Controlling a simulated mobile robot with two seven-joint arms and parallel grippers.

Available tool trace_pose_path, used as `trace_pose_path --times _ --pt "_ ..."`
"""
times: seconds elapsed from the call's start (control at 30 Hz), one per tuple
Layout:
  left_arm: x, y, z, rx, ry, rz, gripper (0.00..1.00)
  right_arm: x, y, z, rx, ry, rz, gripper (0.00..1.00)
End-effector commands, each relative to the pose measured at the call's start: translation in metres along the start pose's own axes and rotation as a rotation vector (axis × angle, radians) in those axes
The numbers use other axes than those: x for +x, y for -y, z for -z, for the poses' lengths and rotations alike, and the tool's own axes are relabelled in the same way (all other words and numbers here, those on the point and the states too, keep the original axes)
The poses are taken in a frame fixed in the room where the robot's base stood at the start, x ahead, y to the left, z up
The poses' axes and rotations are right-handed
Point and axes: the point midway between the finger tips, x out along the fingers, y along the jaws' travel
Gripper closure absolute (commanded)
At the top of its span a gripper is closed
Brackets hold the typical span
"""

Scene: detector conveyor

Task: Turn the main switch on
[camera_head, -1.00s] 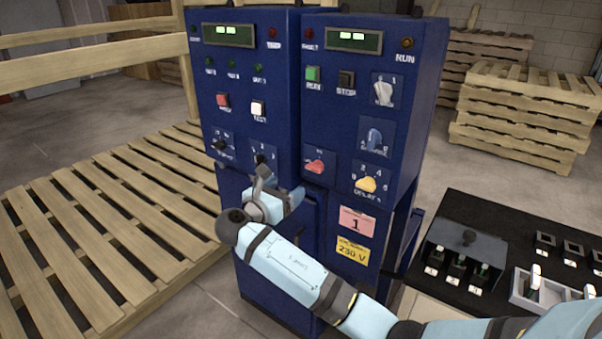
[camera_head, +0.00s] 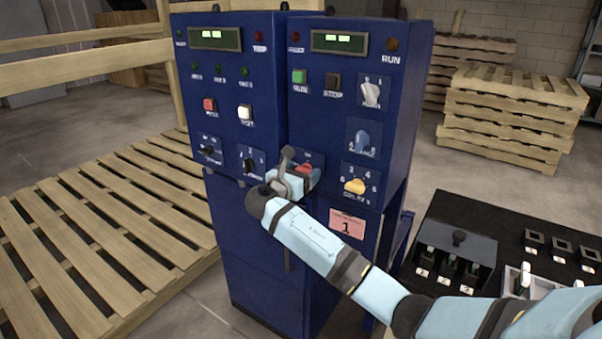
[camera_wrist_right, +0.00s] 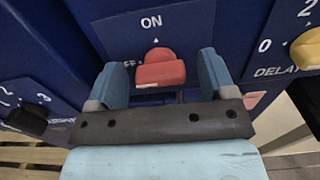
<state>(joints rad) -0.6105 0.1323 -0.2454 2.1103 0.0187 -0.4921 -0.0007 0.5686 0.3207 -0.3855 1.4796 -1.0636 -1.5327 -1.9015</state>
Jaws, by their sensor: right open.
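The main switch is a red knob (camera_head: 304,168) low on the right-hand blue cabinet, mostly behind my right gripper in the head view. In the right wrist view the red knob (camera_wrist_right: 160,72) shows close up, with "ON" above it and an "OFF" label at its left, partly covered by a finger. My right gripper (camera_wrist_right: 163,78) is open, with one blue finger on each side of the knob and visible gaps between. It also shows in the head view (camera_head: 292,172), in front of the panel. I cannot tell how deep the fingers reach. My left gripper is out of view.
A yellow delay knob (camera_head: 354,186) sits right of the switch, a blue knob (camera_head: 362,139) above that, and a black knob (camera_head: 250,166) to the left. A black control desk (camera_head: 440,212) stands at right. Wooden slats (camera_head: 90,240) lie at left.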

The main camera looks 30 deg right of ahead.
Motion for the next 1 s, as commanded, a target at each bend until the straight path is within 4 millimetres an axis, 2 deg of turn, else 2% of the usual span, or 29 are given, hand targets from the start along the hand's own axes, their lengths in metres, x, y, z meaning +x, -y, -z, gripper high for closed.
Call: trace_pose_path --times 0.03,0.2,0.27,0.67,1.0 --pt "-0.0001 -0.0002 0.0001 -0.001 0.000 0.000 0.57 -0.0002 0.0000 0.0000 0.000 0.000 0.000 0.23" --pt "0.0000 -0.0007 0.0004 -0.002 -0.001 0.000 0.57 -0.0004 0.0000 0.0001 0.000 0.000 0.000 0.62" --pt "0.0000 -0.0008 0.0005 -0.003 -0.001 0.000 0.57 -0.0004 0.0001 0.0002 0.000 0.000 0.000 0.73" --pt "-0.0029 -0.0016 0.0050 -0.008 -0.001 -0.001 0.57 -0.0008 0.0004 -0.0004 0.066 -0.001 0.000 0.73" --pt "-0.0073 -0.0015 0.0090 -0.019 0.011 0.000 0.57 -0.0012 0.0012 -0.0003 0.325 -0.003 0.001 0.73"
